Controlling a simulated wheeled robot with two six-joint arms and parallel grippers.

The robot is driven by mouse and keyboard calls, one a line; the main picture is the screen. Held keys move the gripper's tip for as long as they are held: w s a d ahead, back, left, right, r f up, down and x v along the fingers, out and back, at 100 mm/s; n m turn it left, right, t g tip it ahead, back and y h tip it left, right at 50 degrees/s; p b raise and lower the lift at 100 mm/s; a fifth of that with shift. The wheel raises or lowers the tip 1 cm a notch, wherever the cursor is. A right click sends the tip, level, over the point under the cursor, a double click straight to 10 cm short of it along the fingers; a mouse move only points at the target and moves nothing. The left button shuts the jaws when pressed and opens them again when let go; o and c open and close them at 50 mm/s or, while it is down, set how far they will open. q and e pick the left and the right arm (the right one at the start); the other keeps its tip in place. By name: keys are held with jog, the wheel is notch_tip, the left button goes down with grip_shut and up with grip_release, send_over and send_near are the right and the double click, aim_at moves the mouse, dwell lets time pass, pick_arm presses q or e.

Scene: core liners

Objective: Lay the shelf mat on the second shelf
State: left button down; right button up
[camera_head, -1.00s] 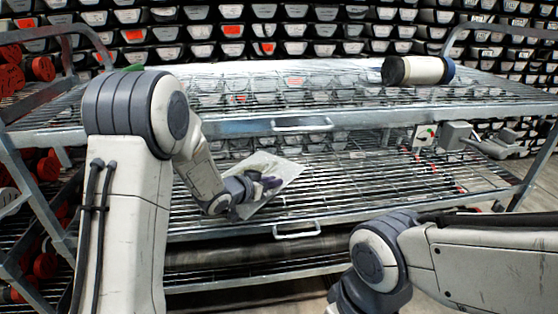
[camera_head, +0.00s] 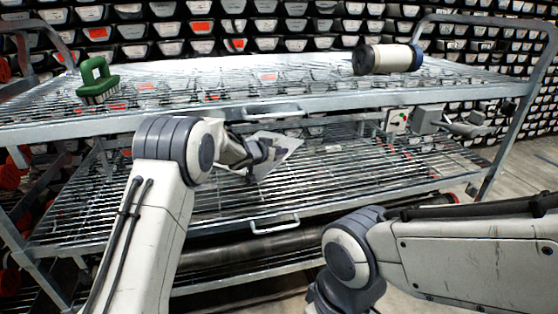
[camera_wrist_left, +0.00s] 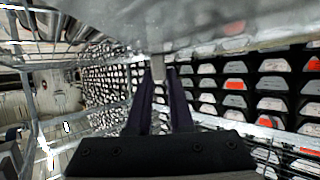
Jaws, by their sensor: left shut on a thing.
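The shelf mat (camera_head: 286,146) is a thin, pale grey sheet. My left gripper (camera_head: 262,154) is shut on it near its edge, between the top shelf and the second shelf (camera_head: 370,172). The mat is tilted; I cannot tell whether it touches the wires. In the left wrist view, the mat (camera_wrist_left: 190,20) spans the top and the left gripper's dark fingers (camera_wrist_left: 160,75) meet at it. The second shelf is a wire rack with a front handle (camera_head: 275,225). My right arm shows at the lower right, but its gripper is out of view.
The top shelf (camera_head: 180,117) overhangs the mat. It carries a green brush (camera_head: 97,80) and a cream-and-black cylinder (camera_head: 388,58). A grey device (camera_head: 428,119) and a small white box (camera_head: 396,121) stand at the second shelf's back right. The shelf's middle is clear.

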aim_at(279, 159)
pick_arm(q)
notch_tip(279, 159, down, 3)
jog(key=b, duration=0.2)
jog(key=shift+f+b, duration=0.15)
jog(key=shift+b, duration=0.15)
jog(key=shift+r, duration=0.2)
jog(key=shift+f, duration=0.15)
jog(key=c, duration=0.8)
grip_release()
